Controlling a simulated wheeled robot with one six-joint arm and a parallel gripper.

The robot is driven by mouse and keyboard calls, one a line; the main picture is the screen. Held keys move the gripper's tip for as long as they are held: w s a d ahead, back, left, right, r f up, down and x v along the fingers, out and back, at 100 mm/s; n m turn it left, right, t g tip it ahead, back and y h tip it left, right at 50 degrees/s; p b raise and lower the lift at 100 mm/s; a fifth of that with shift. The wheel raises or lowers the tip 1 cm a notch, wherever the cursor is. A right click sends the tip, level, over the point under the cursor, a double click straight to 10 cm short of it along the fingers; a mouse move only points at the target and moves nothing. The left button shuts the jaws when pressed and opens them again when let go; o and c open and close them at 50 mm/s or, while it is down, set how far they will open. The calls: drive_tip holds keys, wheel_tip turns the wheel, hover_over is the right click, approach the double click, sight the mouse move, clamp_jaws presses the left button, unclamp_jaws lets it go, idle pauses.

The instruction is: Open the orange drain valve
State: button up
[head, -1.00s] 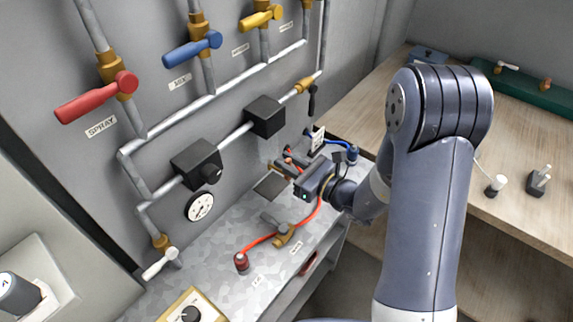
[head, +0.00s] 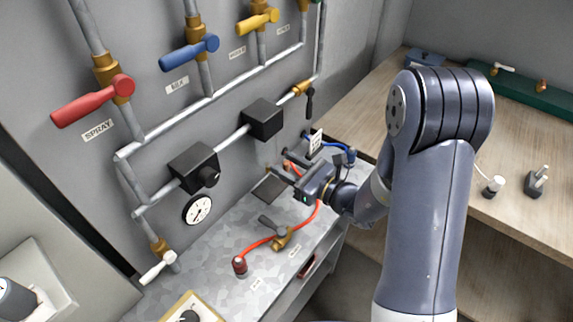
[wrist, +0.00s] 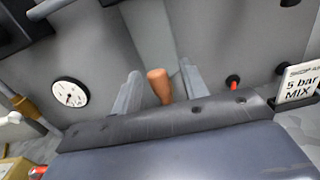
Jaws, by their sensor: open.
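The orange handle (wrist: 159,85), which looks like the drain valve's, stands out in front of the grey wall in the wrist view. It sits between the two fingers of my gripper (wrist: 158,82), with a gap visible on each side. The jaws are open and not closed on it. In the head view my gripper (head: 281,171) is low at the wall, above the back of the metal bench. The handle cannot be made out clearly there, and the valve's body is hidden.
A card reading "5 bar MIX" (wrist: 300,83) stands close on the right. A round gauge (head: 198,210) is on the wall at left. A red hose (head: 258,243) and a brass fitting (head: 281,240) lie on the bench (head: 215,262). Black boxes (head: 262,119) are above.

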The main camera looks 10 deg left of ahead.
drive_tip(key=b+v, duration=0.2)
drive_tip(key=v, duration=0.8)
drive_tip(key=shift+s, duration=0.1)
drive_tip(key=p+x, duration=0.2)
drive_tip(key=x, duration=0.8)
drive_tip(key=shift+w+a, duration=0.25)
drive_tip(key=shift+a, duration=0.05)
drive_tip(key=shift+s+d, duration=0.1)
